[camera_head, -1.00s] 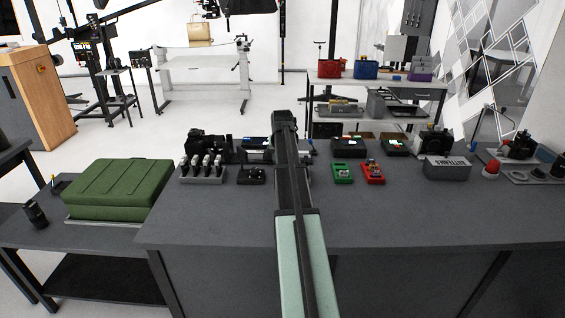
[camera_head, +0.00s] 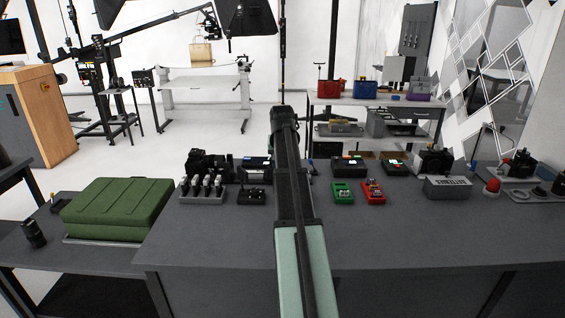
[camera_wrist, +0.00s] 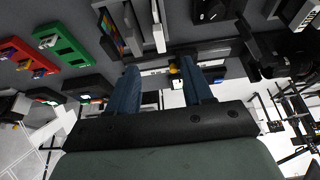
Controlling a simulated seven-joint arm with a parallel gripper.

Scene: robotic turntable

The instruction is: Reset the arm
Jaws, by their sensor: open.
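My arm stretches forward from the bottom middle of the head view over the grey workbench (camera_head: 230,240). Its far end covers part of the row of devices at the back of the bench; the fingers cannot be made out there. In the wrist view my gripper (camera_wrist: 158,75) shows two blue fingers well apart. Nothing is held between them. The bench devices appear beyond the fingers, upside down.
A green case (camera_head: 118,205) lies at the left. Black devices with upright white parts (camera_head: 204,186), a green tray (camera_head: 343,192), a red tray (camera_head: 373,191) and a grey labelled box (camera_head: 447,187) line the bench's back. The bench's front is clear.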

